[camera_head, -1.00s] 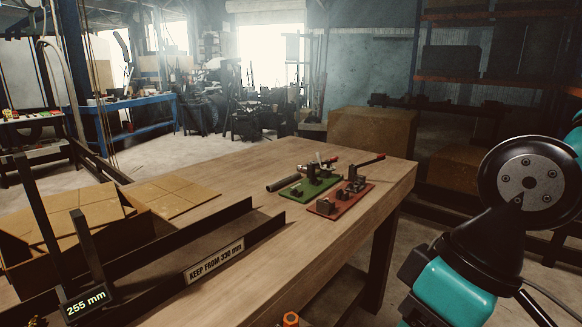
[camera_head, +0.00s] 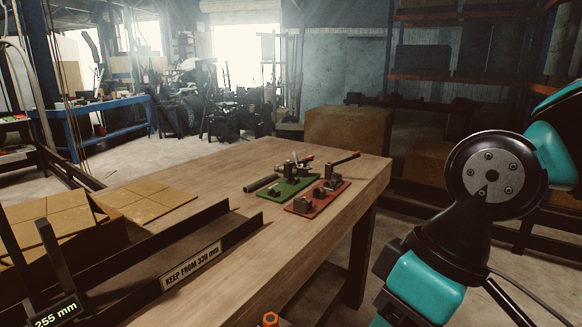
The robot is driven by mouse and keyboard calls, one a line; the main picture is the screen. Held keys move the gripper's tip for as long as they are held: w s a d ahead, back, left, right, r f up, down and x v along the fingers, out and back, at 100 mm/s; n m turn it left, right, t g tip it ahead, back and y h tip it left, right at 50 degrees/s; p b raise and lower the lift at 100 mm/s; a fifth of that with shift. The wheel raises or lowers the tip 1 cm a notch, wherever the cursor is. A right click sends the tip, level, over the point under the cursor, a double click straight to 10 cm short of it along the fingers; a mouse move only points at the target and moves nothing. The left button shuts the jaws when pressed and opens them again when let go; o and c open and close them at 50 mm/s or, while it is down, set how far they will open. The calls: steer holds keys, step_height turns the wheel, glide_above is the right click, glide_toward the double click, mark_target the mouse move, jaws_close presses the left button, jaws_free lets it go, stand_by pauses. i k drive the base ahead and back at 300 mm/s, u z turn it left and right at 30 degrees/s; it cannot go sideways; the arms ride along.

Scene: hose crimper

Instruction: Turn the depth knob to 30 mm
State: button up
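No depth knob can be made out for certain. A small device on a green base plate (camera_head: 289,190) stands on the wooden table, with a dark cylinder (camera_head: 261,183) beside it at its left. My teal and black arm (camera_head: 427,283) fills the right side. My gripper is not in view.
An orange part (camera_head: 270,319) shows at the bottom edge. The table (camera_head: 262,262) is bare in front of the devices.

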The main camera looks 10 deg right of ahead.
mark_target(303, 171)
steer(key=z, duration=0.85)
steer(key=i, duration=1.35)
steer(key=u, duration=0.5)
